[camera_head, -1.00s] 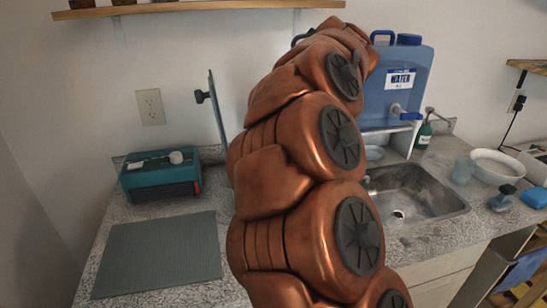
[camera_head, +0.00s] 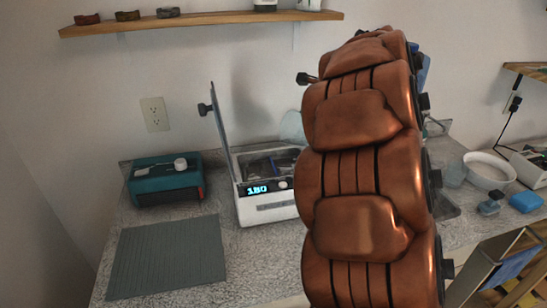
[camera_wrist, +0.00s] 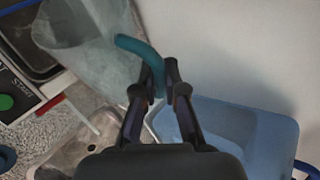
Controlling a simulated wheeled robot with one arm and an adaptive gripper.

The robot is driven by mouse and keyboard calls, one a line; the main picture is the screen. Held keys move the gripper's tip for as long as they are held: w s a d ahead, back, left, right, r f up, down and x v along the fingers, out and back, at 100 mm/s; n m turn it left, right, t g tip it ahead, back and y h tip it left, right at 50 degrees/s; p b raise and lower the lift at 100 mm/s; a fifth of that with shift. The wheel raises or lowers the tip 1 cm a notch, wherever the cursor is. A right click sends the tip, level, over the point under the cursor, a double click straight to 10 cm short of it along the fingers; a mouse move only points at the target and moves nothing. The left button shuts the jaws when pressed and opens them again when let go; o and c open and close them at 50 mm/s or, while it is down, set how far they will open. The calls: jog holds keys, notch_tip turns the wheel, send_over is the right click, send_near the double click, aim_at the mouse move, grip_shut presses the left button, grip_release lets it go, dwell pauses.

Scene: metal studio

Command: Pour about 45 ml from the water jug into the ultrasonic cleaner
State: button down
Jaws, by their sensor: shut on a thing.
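The water jug (camera_wrist: 88,38) is translucent with a teal handle (camera_wrist: 135,46); it fills the upper left of the wrist view. My gripper (camera_wrist: 160,82) is shut on that handle. In the head view a pale translucent part of the jug (camera_head: 292,128) shows left of my arm, behind the cleaner; my gripper is hidden there. The white ultrasonic cleaner (camera_head: 266,210) stands on the counter with its lid (camera_head: 221,125) raised and its display lit, reading 180. In the wrist view its panel with a green button (camera_wrist: 6,102) lies left of the jug. The water level cannot be made out.
A teal device (camera_head: 165,182) and a grey mat (camera_head: 168,262) lie left of the cleaner. A large blue container (camera_wrist: 232,140) is beside my gripper, and the sink (camera_wrist: 75,150) is below. A white bowl (camera_head: 487,170) stands at right. A shelf (camera_head: 200,22) hangs above.

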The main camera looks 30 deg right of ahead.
jog(key=shift+d+r+m+y+p, duration=0.15)
jog(key=shift+d+m+y+p, duration=0.2)
jog(key=shift+p, duration=0.75)
jog(key=shift+f+y+p, duration=0.25)
jog(key=shift+p, duration=0.1)
jog(key=shift+d+r+m+y+p, duration=0.15)
jog(key=shift+m+y+p, duration=0.15)
jog(key=shift+p, duration=1)
jog(key=shift+s+d+f+m+y+b, duration=0.1)
jog(key=shift+d+f+m+y+b, duration=0.25)
jog(key=shift+d+f+y+b, duration=0.2)
jog(key=shift+d+y, duration=0.3)
jog(key=shift+y, duration=0.05)
jog(key=d+f+m+y+b, duration=0.1)
jog(key=y, duration=0.1)
jog(key=d+f+m+t+y+b, duration=0.1)
jog(key=d+f+m+y+b, duration=0.1)
jog(key=shift+d+m+y, duration=0.3)
